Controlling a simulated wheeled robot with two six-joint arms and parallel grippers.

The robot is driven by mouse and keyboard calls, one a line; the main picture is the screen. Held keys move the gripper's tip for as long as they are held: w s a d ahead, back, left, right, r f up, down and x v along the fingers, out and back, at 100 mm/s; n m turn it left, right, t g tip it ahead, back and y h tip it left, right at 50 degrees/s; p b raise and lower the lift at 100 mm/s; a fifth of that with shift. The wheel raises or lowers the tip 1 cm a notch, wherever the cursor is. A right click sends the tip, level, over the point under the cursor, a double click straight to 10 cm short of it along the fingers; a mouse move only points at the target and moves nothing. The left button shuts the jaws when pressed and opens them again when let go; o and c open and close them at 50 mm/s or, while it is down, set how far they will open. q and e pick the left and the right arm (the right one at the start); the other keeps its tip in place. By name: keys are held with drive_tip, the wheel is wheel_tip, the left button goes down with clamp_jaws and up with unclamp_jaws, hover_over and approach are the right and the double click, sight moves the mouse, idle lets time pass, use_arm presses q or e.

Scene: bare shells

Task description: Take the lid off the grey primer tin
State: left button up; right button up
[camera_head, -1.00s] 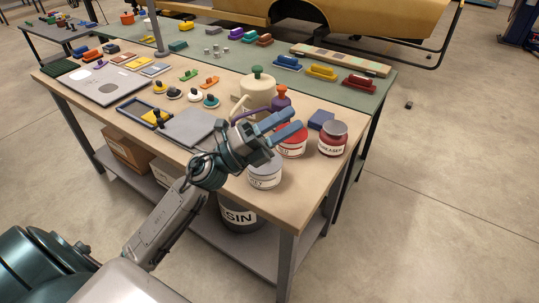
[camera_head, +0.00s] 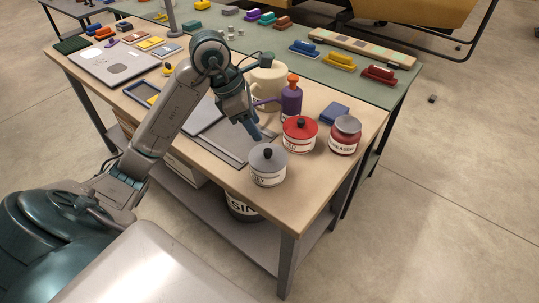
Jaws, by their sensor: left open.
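The grey primer tin (camera_head: 268,174) stands near the front edge of the table. Its grey lid (camera_head: 264,160) with a dark round knob (camera_head: 267,153) is on top. My left gripper (camera_head: 262,135) points down just behind the tin, with its blue fingers near the lid, apart from the knob as far as I can see. It is open and holds nothing that I can see. My right gripper is out of view.
A red tin (camera_head: 299,135) with a dark knob stands behind and right of the grey tin. A dark red jar (camera_head: 345,135), a purple bottle (camera_head: 291,100) and a cream container (camera_head: 268,84) are close by. A grey sheet (camera_head: 222,135) lies left. The right table corner is clear.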

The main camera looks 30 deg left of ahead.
sight(268, 150)
use_arm(q)
drive_tip(key=x, duration=0.3)
drive_tip(key=shift+w+d+f+b, duration=0.15)
drive_tip(key=shift+f+b, duration=0.15)
drive_tip(key=shift+f, duration=0.3)
wheel_tip(268, 150, down, 3)
drive_tip(key=shift+w+d+r+b, duration=0.1)
drive_tip(key=shift+r+b, duration=0.15)
drive_tip(key=shift+b, duration=0.7)
drive_tip(key=shift+x, duration=0.95)
drive_tip(key=shift+w+d+f, duration=0.1)
drive_tip(key=shift+f, duration=0.15)
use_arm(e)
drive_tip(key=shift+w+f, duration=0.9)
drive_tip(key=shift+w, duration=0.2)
use_arm(q)
drive_tip(key=shift+c, duration=0.2)
clamp_jaws()
